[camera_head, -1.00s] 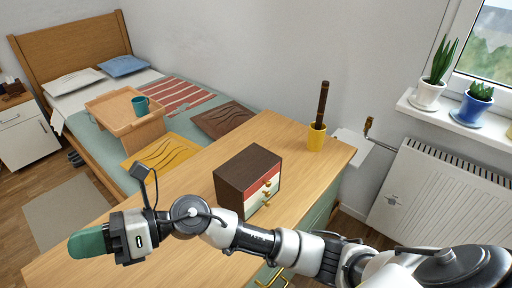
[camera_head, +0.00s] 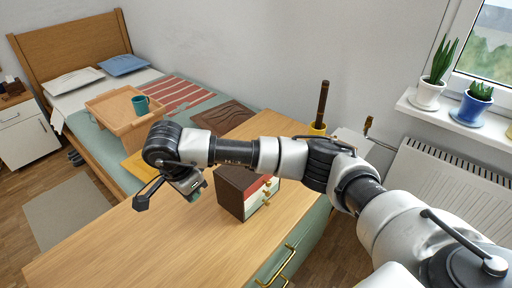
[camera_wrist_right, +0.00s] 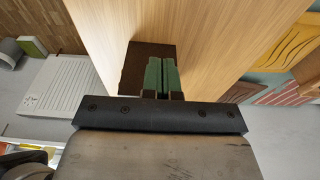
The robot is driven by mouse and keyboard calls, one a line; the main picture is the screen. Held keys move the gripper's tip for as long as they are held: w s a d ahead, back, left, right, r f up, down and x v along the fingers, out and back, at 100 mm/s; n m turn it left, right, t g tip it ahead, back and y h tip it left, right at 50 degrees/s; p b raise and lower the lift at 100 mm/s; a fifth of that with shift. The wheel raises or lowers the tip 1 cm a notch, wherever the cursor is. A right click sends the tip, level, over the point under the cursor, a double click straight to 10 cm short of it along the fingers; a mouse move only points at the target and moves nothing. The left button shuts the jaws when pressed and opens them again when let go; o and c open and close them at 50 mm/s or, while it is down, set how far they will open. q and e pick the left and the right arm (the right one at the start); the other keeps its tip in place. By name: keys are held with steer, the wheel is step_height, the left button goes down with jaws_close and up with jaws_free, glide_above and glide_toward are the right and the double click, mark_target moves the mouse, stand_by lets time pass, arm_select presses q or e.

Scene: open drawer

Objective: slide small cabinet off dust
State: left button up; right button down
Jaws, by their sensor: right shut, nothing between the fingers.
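The small cabinet (camera_head: 230,201) has a dark brown body and red and cream drawer fronts with gold knobs. It stands upright on the wooden dresser top, partly hidden behind my right arm. My right gripper (camera_head: 197,191) is beside its left side, pointing down. In the right wrist view, the shut green fingers (camera_wrist_right: 161,76) are in front of the cabinet's brown surface (camera_wrist_right: 134,68), with nothing between them. I cannot tell whether they touch it. No dust can be made out. My left gripper is not in view.
The dresser top (camera_head: 130,240) is clear at the front left. A yellow cup (camera_head: 317,129) holding a dark stick stands at its back right corner. A bed with a wooden tray (camera_head: 112,104) and a teal mug (camera_head: 140,104) lies behind. A radiator (camera_head: 440,190) is right.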

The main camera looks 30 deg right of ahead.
steer(key=w+d+p, duration=0.1)
steer(key=w+d, duration=0.1)
steer(key=d, duration=0.5)
steer(key=w+d+p, duration=0.2)
steer(key=w+d, duration=0.1)
steer(key=d, duration=0.4)
steer(key=w+d+p, duration=0.1)
steer(key=w+d, duration=0.1)
steer(key=d, duration=0.6)
steer(key=shift+w, duration=0.2)
steer(key=shift+a+f, duration=0.1)
steer(key=shift+f, duration=0.7)
steer(key=shift+s, duration=0.2)
